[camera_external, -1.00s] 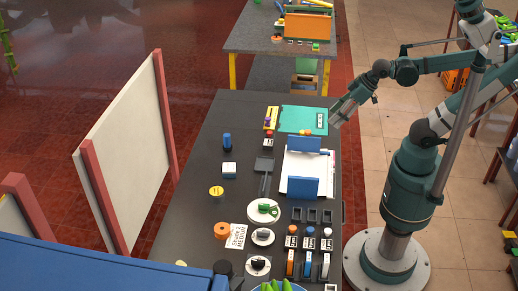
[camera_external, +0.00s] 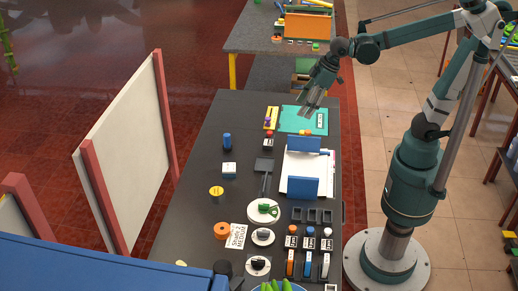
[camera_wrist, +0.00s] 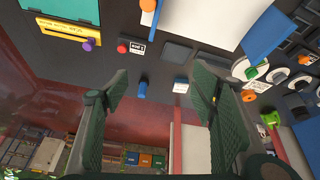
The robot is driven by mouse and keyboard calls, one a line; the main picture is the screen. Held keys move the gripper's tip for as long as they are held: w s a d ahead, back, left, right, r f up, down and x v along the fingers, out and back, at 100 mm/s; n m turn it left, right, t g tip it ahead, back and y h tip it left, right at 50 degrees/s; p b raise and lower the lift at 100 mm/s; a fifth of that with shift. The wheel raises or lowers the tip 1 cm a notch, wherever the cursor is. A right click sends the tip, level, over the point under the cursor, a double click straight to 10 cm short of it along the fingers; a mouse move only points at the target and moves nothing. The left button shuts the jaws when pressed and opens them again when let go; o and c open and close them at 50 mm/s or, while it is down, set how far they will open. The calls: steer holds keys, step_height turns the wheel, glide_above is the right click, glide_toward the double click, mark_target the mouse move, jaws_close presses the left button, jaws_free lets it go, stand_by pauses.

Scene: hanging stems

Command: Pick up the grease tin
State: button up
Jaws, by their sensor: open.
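A short, round yellow tin (camera_external: 216,191) with a dark band, which looks like the grease tin, stands on the left side of the dark table in the external view. My gripper (camera_external: 308,109) is open and empty, above the far right part of the table near the teal mat. It is well apart from the tin. In the wrist view my gripper's two fingers (camera_wrist: 160,74) are spread wide.
A blue cylinder (camera_external: 227,141) and a white box (camera_external: 229,169) stand beyond the tin. An orange ring (camera_external: 221,230) is nearer the camera. Blue upright panels (camera_external: 304,187) rise from a white board at right. A large pale panel (camera_external: 130,150) stands left of the table.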

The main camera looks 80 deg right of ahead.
steer(key=w+a+n+g+p, duration=0.1)
steer(key=w+a, duration=0.3)
steer(key=w, duration=0.2)
steer(key=w+a+n+p, duration=0.1)
steer(key=w+a+p, duration=0.1)
steer(key=w+a, duration=0.3)
steer(key=n+g+p, duration=0.4)
steer(key=n+p, duration=0.1)
steer(key=p, duration=0.2)
glide_above(217, 191)
steer(key=shift+h, duration=0.4)
steer(key=f, duration=1.6)
steer(key=shift+d+f, duration=0.2)
steer(key=shift+f, duration=0.2)
steer(key=shift+a+f, duration=0.25)
steer(key=shift+f, duration=0.15)
steer(key=shift+f, duration=0.1)
steer(key=shift+f, duration=1.15)
steer(key=shift+f, duration=0.15)
